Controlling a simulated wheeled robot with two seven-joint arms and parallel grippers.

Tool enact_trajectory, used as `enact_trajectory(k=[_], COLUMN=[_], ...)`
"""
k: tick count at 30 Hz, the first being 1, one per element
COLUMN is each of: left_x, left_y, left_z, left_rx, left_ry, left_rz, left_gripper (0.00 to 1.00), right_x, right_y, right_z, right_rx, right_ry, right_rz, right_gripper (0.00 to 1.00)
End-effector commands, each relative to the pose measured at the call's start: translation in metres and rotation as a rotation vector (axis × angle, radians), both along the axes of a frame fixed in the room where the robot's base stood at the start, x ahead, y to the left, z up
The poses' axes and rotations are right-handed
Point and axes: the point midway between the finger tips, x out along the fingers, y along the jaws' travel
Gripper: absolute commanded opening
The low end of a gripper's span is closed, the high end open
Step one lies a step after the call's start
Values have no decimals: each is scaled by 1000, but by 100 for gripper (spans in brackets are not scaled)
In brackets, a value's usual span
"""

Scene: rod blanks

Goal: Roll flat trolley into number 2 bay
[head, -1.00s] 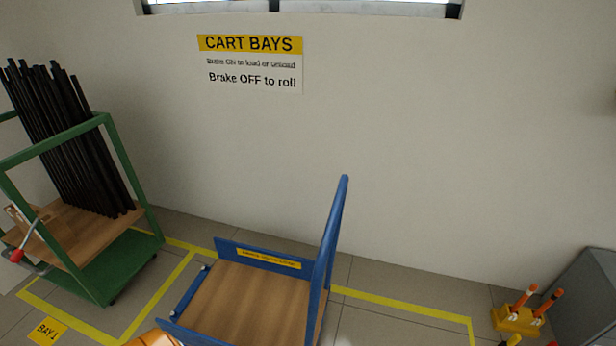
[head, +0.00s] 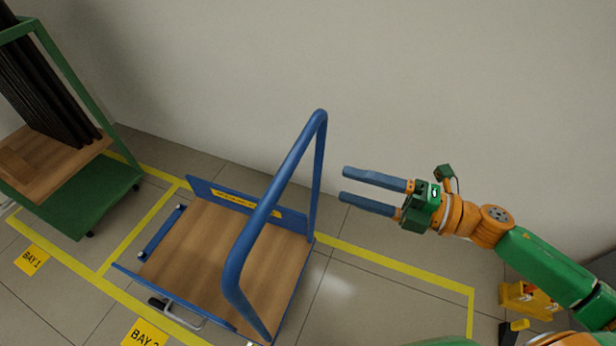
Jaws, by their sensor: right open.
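The flat trolley (head: 200,240) has a wooden deck, blue side boards and a tall blue push handle (head: 255,225) at its right end. It stands in the left part of the yellow-lined bay by the BAY 2 floor sign (head: 145,335), close to the line dividing it from bay 1. A grey lever with a black grip (head: 159,303) shows at its near side; its setting is unclear. My right gripper (head: 342,184) is open and empty, right of the handle, its fingers pointing left at it with a visible gap. My left gripper is not in view.
A green cart (head: 80,195) with black rods stands left in the bay marked BAY 1 (head: 31,259). The wall is close behind the trolley. Bay floor right of the trolley is clear (head: 390,300). A yellow holder (head: 528,300) stands beyond the right line.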

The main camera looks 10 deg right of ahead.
Motion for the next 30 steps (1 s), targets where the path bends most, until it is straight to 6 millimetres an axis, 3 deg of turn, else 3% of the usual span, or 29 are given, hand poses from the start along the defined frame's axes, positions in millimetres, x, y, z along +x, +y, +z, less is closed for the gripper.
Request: enact_trajectory(k=[2,12,18,25,30], left_x=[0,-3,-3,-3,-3], left_y=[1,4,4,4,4], left_z=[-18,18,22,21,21], left_rx=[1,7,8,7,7], left_ry=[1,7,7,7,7], left_rz=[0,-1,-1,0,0], left_gripper=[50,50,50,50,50], right_x=[10,56,67,68,68], right_y=[17,86,103,104,104], right_z=[-4,9,3,1,1], right_rx=[1,7,4,3,3], right_ry=[-12,-2,0,2,2], right_rz=[2,-5,-7,-6,-6], right_gripper=[70,70,70,70,24])
